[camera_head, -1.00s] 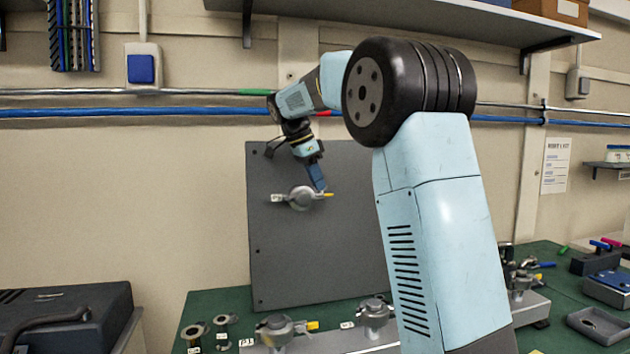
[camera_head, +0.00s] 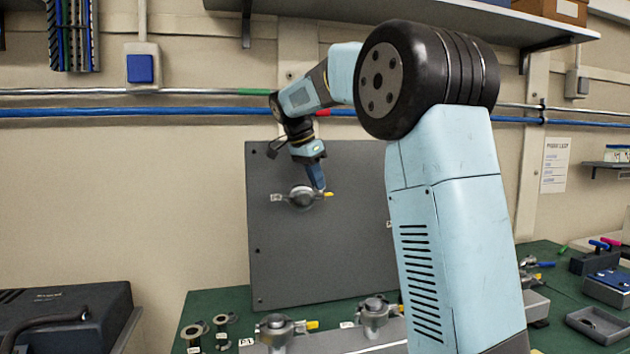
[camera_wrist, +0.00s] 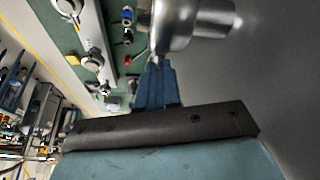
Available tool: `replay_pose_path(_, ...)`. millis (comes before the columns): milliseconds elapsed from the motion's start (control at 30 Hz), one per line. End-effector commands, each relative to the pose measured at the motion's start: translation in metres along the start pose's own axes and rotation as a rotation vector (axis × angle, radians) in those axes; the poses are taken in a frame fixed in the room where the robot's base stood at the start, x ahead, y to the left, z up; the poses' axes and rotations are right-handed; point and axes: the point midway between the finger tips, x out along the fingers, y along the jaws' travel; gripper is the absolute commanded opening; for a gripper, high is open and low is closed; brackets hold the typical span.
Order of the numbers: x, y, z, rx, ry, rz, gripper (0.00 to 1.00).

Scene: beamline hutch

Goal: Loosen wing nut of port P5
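A round metal port with a clamp (camera_head: 302,197) is on the upright grey panel (camera_head: 320,260). A yellow wing nut (camera_head: 328,194) sticks out at the clamp's right side. My gripper (camera_head: 318,187) points down at the clamp's upper right, right by the wing nut. In the wrist view the blue fingers (camera_wrist: 157,66) are close together and reach the lower edge of the metal clamp (camera_wrist: 190,22). The wing nut is not clear there, and whether the fingers grip it cannot be told.
More clamped ports (camera_head: 276,328) stand on a metal block on the green bench (camera_head: 205,305), one with a yellow nut. A dark case (camera_head: 65,315) sits at the left. A grey tray (camera_head: 598,326) lies at the right. A shelf (camera_head: 400,15) overhangs above.

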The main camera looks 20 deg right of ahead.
Motion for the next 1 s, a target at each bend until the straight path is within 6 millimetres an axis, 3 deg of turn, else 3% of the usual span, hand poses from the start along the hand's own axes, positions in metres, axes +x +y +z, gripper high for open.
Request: replay_pose_path(1000,0.003,0.0088,-0.0046,-0.858,0.0,-0.357,0.0)
